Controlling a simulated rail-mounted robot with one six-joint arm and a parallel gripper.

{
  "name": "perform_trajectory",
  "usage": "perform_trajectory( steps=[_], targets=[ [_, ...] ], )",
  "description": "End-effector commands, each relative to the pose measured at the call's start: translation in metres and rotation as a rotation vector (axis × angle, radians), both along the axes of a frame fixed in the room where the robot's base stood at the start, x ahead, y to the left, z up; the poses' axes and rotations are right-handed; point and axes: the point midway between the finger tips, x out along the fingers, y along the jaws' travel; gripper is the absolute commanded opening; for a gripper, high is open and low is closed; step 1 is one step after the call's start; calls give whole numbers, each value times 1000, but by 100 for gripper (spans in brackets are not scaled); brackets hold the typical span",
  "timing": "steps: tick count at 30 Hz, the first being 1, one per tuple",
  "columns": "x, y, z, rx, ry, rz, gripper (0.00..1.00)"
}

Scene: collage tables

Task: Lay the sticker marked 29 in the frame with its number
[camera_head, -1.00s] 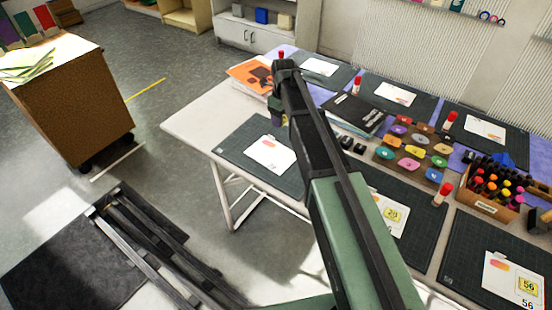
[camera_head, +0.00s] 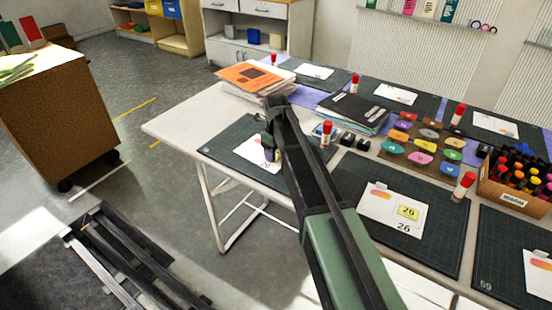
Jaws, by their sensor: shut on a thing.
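My gripper (camera_head: 269,148) is over the near-left mat (camera_head: 228,137), in front of a white card (camera_head: 250,152) on that mat. It is shut on a small, partly hidden piece with a yellowish edge, which looks like a sticker; no number is readable on it. I cannot tell whether the piece touches the card.
Red-capped glue sticks (camera_head: 326,135), a tray of coloured pieces (camera_head: 423,158), black folders (camera_head: 352,112) and a marker box (camera_head: 512,195) stand nearby. The table's left corner (camera_head: 165,125) is bare.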

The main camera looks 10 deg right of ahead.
Motion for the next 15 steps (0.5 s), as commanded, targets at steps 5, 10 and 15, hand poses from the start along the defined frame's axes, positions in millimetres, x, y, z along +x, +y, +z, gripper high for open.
perform_trajectory(
  steps=[5, 10, 15],
  targets=[
    [-2, 0, -1, 0, 4, 0, 36],
    [-2, 0, -7, 0, 4, 0, 36],
    [-4, 0, -14, 0, 6, 1, 36]
  ],
)
